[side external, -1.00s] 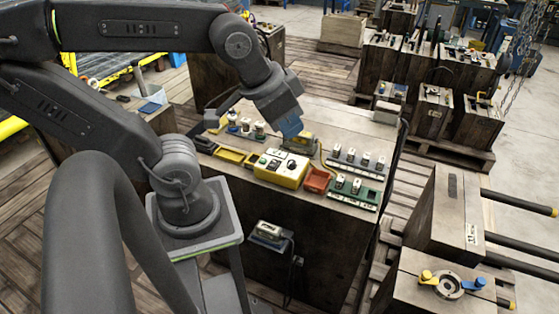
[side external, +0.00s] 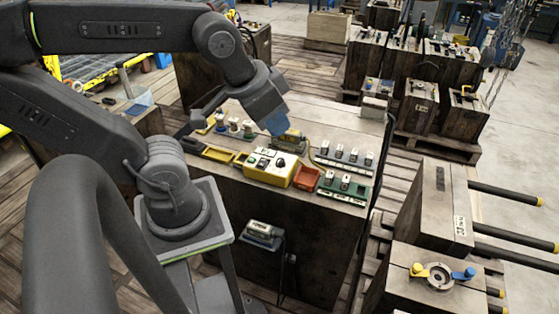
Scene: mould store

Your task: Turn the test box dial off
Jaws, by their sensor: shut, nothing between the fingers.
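The test box (side external: 268,168) is a yellow box with a pale top panel, near the front edge of the wooden bench top. A small black dial (side external: 281,162) shows on the right part of its panel; its pointer setting is too small to read. My gripper (side external: 277,126) has a blue end and hangs above and behind the box, apart from the dial. It is shut and empty. Its fingertips are small and hard to make out in the side view.
A red-orange tray (side external: 306,180) and a green block with pale switches (side external: 344,187) lie to the right. Yellow trays (side external: 217,154) lie left. A row of switches (side external: 345,154) stands back right.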

